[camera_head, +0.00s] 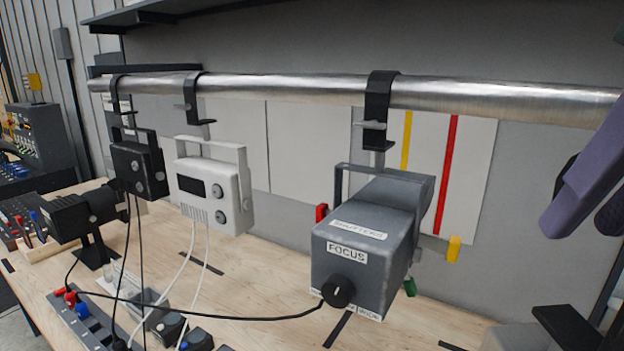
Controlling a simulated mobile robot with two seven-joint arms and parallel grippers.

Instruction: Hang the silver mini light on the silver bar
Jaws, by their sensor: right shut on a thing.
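The silver bar (270,88) runs across the view in front of a grey wall. My right gripper (582,195), purple with dark parts, is at the right edge, below the bar's right end and partly cut off. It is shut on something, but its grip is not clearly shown. A pale grey body (510,337) and a black piece (566,326) show at the bottom right, mostly cut off. They may belong to the silver mini light; I cannot tell. My left gripper is not in view.
A black light (138,168), a white light (213,193) and a grey box light (362,250) hang from the bar on black hooks. The bar right of the grey light is free. A black spotlight (82,217) and cables occupy the wooden bench (260,287).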

